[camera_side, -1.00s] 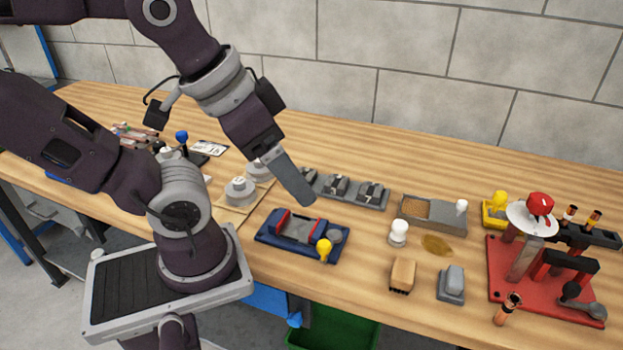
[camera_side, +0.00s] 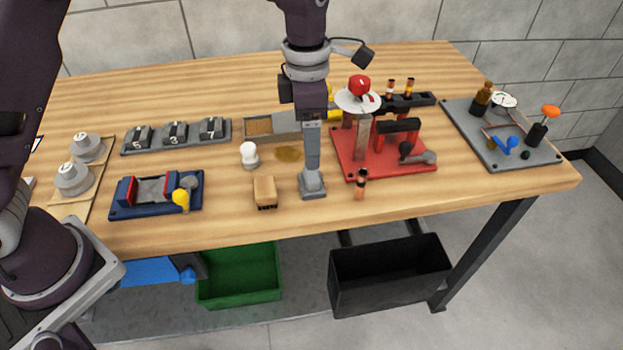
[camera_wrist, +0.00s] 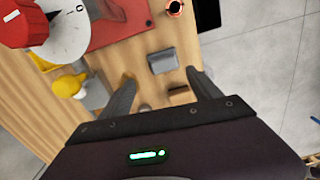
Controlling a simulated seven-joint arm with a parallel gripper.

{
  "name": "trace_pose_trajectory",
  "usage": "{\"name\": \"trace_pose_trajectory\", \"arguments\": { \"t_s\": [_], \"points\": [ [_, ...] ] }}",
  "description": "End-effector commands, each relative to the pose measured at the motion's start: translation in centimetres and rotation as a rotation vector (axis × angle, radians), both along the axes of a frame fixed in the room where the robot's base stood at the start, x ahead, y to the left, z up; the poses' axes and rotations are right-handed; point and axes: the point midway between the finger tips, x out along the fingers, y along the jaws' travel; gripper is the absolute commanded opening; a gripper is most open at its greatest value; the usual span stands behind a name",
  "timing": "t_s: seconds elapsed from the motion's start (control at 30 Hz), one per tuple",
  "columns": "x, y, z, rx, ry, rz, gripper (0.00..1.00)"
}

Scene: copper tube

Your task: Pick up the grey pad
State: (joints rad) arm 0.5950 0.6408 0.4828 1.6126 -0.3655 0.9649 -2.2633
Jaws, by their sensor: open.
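The grey pad (camera_side: 313,188) is a small grey block with a wider base, sitting on the wooden table near its front edge. My gripper (camera_side: 312,165) hangs over it, pointing down, and partly hides it in the side view. In the wrist view, the pad (camera_wrist: 163,60) shows between and slightly beyond the fingertips. My gripper (camera_wrist: 160,75) is open with nothing between its fingers there. I cannot tell the exact height of the tips above the pad.
A tan wooden block (camera_side: 265,192) stands close left of the pad. A red base (camera_side: 385,165) with a dial and lever is to the right, and a copper-ended tube (camera_side: 361,185) stands close by.

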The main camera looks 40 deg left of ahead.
Motion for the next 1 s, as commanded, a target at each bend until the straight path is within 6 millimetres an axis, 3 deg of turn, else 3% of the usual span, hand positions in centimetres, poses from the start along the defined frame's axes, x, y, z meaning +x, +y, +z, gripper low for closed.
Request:
{"name": "trace_pose_trajectory", "arguments": {
  "t_s": [0.1, 0.5, 0.73, 0.77, 1.0],
  "points": [
    [0.4, -0.6, -1.8, 0.021, 0.01, 0.076, 0.73],
    [-0.5, -0.8, -8.1, 0.019, 0.011, 0.08, 0.73],
    [-0.5, -0.8, -8.4, 0.019, 0.009, 0.078, 0.73],
    [-0.5, -0.8, -8.4, 0.019, 0.009, 0.078, 0.71],
    [-0.5, -0.8, -8.4, 0.019, 0.009, 0.078, 0.24]
  ]
}}
